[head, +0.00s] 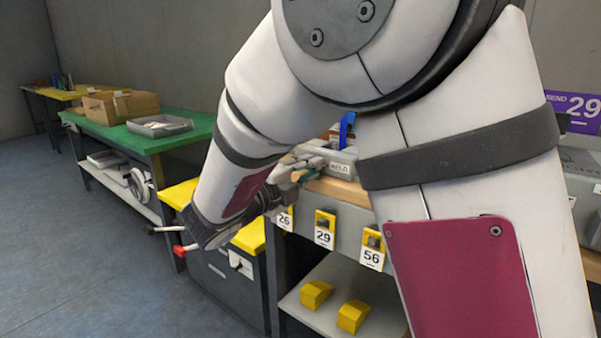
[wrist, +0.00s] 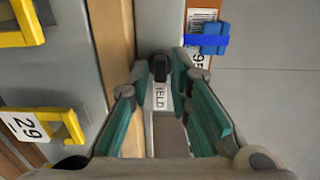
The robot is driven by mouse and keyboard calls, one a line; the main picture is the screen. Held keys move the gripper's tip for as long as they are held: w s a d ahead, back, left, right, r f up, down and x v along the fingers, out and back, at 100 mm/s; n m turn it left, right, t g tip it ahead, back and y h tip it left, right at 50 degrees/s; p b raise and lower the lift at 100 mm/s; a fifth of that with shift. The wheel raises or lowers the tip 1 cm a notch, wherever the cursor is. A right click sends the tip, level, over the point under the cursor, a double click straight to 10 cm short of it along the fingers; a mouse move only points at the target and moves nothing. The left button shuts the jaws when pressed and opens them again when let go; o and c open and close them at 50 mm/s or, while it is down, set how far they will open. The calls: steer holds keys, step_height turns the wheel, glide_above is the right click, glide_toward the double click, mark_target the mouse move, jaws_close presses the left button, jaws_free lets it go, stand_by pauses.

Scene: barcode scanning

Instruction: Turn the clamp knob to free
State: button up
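A small black knob (wrist: 158,68), which looks like the clamp knob, sits on a pale grey block (wrist: 160,135) with a label, partly readable as "IELD". My gripper (wrist: 160,72) is over the block with its teal-padded fingers on either side of the knob. The fingers stand apart, with a narrow gap to the knob; I cannot tell whether either one touches it. In the head view, my gripper (head: 308,168) is beside the labelled grey block (head: 341,166) at the bench edge. The knob cannot be made out there, and my arm hides much of the bench.
A blue clip (wrist: 207,40) holds a barcode card (wrist: 203,14) right of the block. Yellow brackets with number tags, including 29 (head: 325,228), line the bench front. Yellow blocks (head: 316,294) lie on the shelf below. A green-topped table (head: 140,138) stands left; floor there is open.

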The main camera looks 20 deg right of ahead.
jaws_close()
steer(key=shift+n+p, duration=0.3)
steer(key=shift+p, duration=0.05)
steer(key=n+p, duration=1.7)
steer(key=p, duration=0.3)
steer(key=shift+f+n, duration=0.1)
steer(key=shift+n, duration=0.2)
